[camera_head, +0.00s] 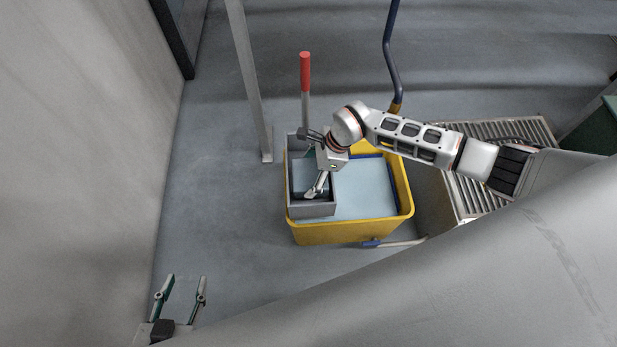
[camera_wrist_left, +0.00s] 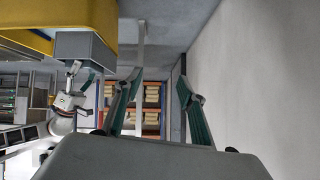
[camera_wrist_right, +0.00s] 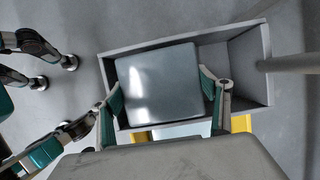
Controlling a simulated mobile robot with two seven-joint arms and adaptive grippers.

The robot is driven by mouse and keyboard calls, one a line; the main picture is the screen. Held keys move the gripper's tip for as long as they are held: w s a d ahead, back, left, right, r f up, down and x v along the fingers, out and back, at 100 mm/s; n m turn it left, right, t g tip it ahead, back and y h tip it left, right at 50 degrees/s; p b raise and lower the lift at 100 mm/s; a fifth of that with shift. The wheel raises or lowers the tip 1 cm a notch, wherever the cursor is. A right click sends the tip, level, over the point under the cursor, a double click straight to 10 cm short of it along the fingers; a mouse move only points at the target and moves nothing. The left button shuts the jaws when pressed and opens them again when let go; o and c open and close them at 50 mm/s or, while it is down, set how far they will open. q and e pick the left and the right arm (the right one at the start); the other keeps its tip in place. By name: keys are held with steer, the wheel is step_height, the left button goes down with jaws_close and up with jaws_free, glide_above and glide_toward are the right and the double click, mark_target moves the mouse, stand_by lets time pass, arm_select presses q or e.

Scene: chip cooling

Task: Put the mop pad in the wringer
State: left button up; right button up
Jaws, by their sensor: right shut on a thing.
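The grey wringer (camera_head: 312,210) is an open box at the left side of the yellow bucket (camera_head: 345,233), with a red-tipped lever (camera_head: 304,72) standing up behind it. My right gripper (camera_head: 318,188) reaches down into the wringer. In the right wrist view my right gripper (camera_wrist_right: 164,100) is shut on a grey rounded block (camera_wrist_right: 160,85), which looks like the mop pad. The block lies within the outline of the wringer box (camera_wrist_right: 262,60); its depth cannot be told. My left gripper (camera_head: 181,293) is open and empty, low at the left, apart from the bucket.
Pale blue water (camera_head: 362,195) fills the bucket beside the wringer. A metal post (camera_head: 250,80) stands behind left. A blue pole (camera_head: 389,45) rises behind the bucket. A metal grate (camera_head: 490,135) lies at right. A wall (camera_head: 80,150) bounds the left; floor between is clear.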

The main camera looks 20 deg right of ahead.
mark_target(310, 179)
steer(key=f, duration=0.3)
steer(key=shift+s+f+b, duration=0.2)
steer(key=shift+f+b, duration=0.1)
steer(key=shift+b, duration=0.05)
steer(key=shift+w, duration=0.15)
steer(key=shift+r, duration=0.2)
arm_select(q)
steer(key=shift+s+d+f, duration=0.1)
steer(key=shift+d+f, duration=0.1)
steer(key=shift+d, duration=0.05)
arm_select(e)
steer(key=shift+f, duration=0.5)
steer(key=shift+f, duration=0.2)
steer(key=o, duration=0.6)
arm_select(q)
steer(key=shift+r, duration=0.3)
arm_select(e)
steer(key=shift+o, duration=0.9)
arm_select(q)
steer(key=shift+w, duration=0.2)
arm_select(e)
steer(key=shift+r, duration=0.15)
